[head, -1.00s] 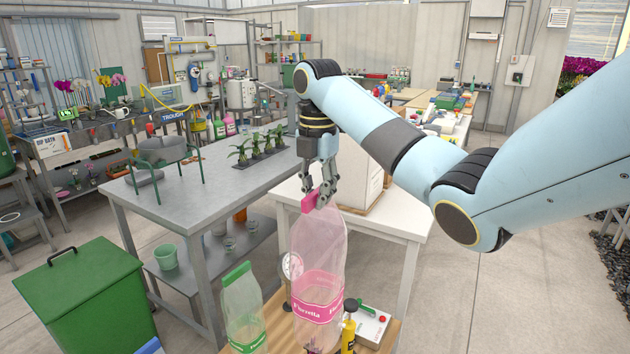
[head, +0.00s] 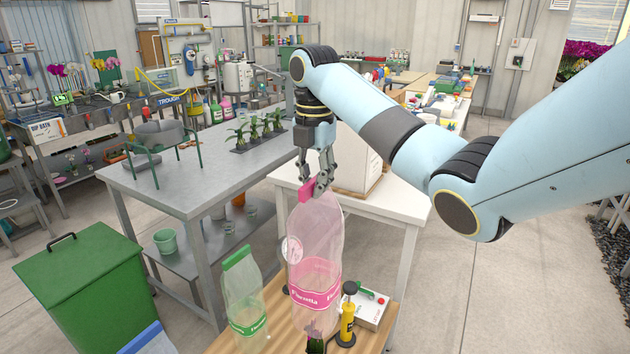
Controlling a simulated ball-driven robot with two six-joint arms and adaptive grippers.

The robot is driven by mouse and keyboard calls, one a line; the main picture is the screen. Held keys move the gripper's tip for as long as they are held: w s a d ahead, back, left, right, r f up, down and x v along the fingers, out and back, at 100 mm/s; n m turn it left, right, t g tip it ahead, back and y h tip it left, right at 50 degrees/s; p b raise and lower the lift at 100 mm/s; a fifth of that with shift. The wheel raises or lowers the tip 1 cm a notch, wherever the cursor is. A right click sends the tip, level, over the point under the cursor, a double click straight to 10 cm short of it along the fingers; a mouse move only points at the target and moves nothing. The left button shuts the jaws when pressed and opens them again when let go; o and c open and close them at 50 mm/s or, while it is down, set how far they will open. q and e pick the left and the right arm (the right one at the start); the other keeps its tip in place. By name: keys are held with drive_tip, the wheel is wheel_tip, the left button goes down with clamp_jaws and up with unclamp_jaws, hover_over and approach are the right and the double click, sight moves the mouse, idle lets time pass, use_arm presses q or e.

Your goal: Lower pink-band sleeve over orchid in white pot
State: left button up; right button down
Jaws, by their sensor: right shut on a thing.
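The pink-band sleeve (head: 313,265) is clear, with a pink top tab and a printed pink band near its lower end. My right gripper (head: 318,188) is shut on its pink top tab and holds it hanging upright over the wooden tabletop (head: 278,334). Something dark green (head: 316,342) shows just below the sleeve's lower end at the picture's bottom edge. I cannot make out the orchid as a whole, and no white pot shows. My left gripper is not in view.
A clear sleeve with a green band (head: 243,297) stands left of the pink-band sleeve. A yellow-and-black bottle-like tool (head: 347,318) and a white device (head: 371,309) with a green handle are close on the right. A green lidded bin (head: 85,285) stands at left.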

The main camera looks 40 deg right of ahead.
drive_tip(key=shift+f, duration=1.2)
drive_tip(key=shift+f+b, duration=1.3)
drive_tip(key=shift+f, duration=2)
drive_tip(key=shift+f+b, duration=0.65)
drive_tip(key=shift+f, duration=0.85)
drive_tip(key=shift+f+b, duration=2.1)
drive_tip(key=shift+f, duration=1.8)
drive_tip(key=shift+f, duration=0.1)
